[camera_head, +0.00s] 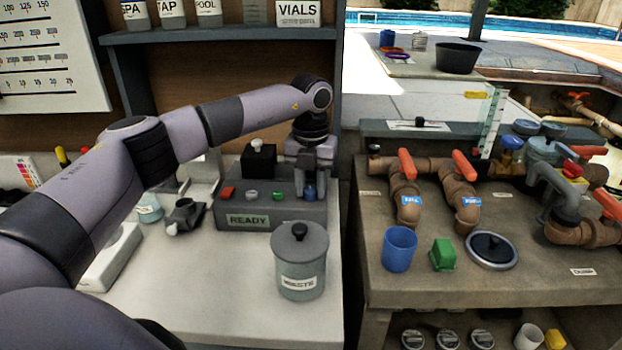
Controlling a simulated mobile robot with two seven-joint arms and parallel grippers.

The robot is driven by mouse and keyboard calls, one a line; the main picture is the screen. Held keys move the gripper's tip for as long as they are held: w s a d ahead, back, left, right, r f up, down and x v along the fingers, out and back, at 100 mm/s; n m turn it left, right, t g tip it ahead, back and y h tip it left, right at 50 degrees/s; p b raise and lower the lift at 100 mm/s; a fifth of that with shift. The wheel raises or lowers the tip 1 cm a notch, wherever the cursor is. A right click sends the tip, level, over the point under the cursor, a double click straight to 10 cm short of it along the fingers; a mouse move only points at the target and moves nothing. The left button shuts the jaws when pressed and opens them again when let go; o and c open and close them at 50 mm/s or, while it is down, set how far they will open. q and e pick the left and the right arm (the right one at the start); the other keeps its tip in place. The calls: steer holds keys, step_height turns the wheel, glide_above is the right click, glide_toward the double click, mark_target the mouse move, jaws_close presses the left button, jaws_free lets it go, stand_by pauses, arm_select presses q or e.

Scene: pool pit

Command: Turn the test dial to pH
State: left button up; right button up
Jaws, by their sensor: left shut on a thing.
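The grey tester box (260,205) stands at the back of the white counter, with a "READY" display (248,220) on its front. Its top carries a red button (228,192), a pale button (252,195), a green button (277,196) and, at the right end, a small blue knob (310,193), which appears to be the test dial. My left gripper (311,190) points down at that end, shut on the blue knob with a finger on each side. Dial markings are too small to read. My right gripper is out of view.
A lidded "WASTE" jar (300,262) stands in front of the tester. A shelf (220,36) overhangs behind. The counter's front is clear.

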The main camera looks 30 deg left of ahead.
mark_target(312, 191)
arm_select(q)
steer(key=m+p, duration=0.1)
steer(key=m, duration=0.4)
steer(key=shift+r+m, duration=0.1)
steer(key=shift+m, duration=0.2)
steer(key=m, duration=0.4)
steer(key=shift+m+p, duration=0.4)
steer(key=o, duration=1)
steer(key=shift+o, duration=0.2)
step_height(312, 191, up, 7)
steer(key=shift+r+b, duration=0.1)
steer(key=shift+b, duration=0.5)
steer(key=shift+d, duration=0.1)
